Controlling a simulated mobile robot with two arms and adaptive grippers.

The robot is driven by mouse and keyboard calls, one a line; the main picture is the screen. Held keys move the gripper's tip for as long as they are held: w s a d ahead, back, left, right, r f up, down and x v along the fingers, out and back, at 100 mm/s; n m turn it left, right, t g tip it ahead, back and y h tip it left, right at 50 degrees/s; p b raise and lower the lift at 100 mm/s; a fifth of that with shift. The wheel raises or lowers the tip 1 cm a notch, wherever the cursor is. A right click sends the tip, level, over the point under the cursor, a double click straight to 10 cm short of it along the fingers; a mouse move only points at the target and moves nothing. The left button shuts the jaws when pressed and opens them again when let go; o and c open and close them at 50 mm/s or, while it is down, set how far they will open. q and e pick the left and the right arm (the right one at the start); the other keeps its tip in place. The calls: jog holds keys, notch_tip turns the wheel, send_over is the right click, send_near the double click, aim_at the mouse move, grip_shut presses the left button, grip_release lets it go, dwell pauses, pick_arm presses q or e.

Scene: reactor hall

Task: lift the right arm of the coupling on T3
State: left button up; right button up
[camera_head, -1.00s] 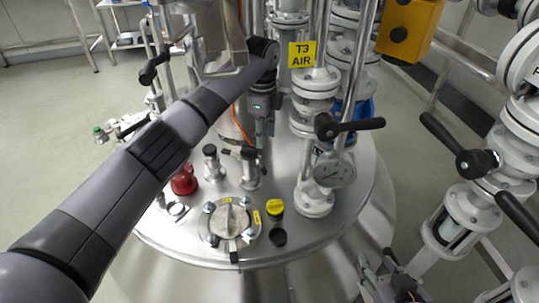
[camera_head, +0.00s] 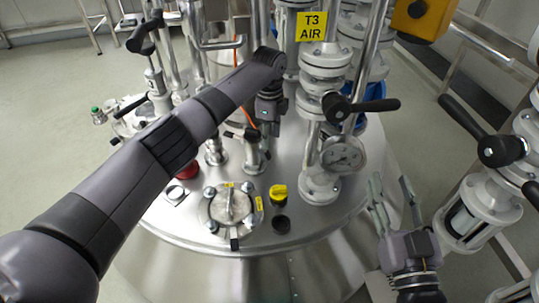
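The yellow T3 AIR sign (camera_head: 311,26) hangs on a pipe above the round steel vessel lid (camera_head: 285,232). A small metal coupling with black arms (camera_head: 253,150) stands on the lid, left of the pressure gauge. My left arm crosses from the lower left, and my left gripper (camera_head: 267,125) points down right at the coupling's top. Its fingers are small and partly hidden, so I cannot tell whether they touch an arm or how far apart they are. My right gripper (camera_head: 391,190) is open and empty at the lower right, fingers pointing up, beside the vessel's rim.
A pressure gauge (camera_head: 343,154) and a black-handled valve (camera_head: 336,106) stand right of the coupling. A round clamped hatch (camera_head: 230,207), a yellow cap (camera_head: 278,193) and a red fitting (camera_head: 188,169) are on the lid. White flanged valves (camera_head: 470,218) stand at the right.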

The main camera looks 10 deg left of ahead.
aim_at(269, 156)
pick_arm(q)
notch_tip(269, 156, down, 7)
jog(key=shift+r+b, duration=0.1)
jog(key=shift+b, duration=1)
jog(key=shift+f, duration=0.25)
pick_arm(e)
jog(key=s+r+t+y, duration=0.2)
jog(key=s+r+t, duration=0.3)
jog(key=r, duration=0.5)
jog(key=shift+t+y, duration=0.3)
jog(key=shift+t, duration=0.6)
pick_arm(q)
jog(key=shift+c, duration=0.6)
grip_shut()
